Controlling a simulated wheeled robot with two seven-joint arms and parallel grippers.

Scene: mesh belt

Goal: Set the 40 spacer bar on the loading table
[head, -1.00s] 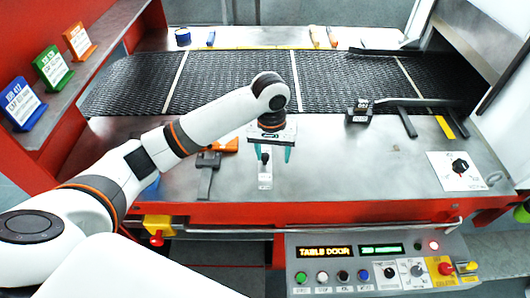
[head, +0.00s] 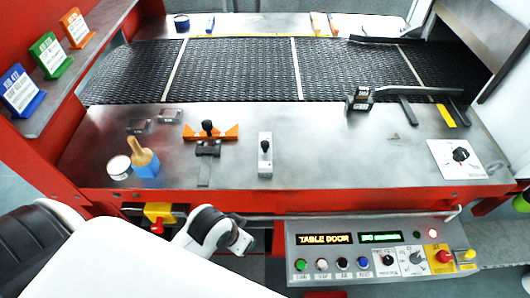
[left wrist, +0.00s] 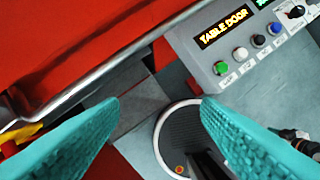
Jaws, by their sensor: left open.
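A pale metal bar with a black knob (head: 265,168) stands on the steel loading table (head: 330,160), near its front middle, with nothing holding it. I cannot read a 40 on it. A dark block with a small label and a long handle (head: 358,98) sits at the right, by the belt. My left gripper (left wrist: 160,105) is open and empty in the left wrist view, its teal fingers apart in front of the red table front. In the head view my left arm is folded low, below the table's front edge, and its fingers are hidden. My right gripper is not in view.
The black mesh belt (head: 240,70) runs behind. A control panel (head: 375,255) juts out in front.

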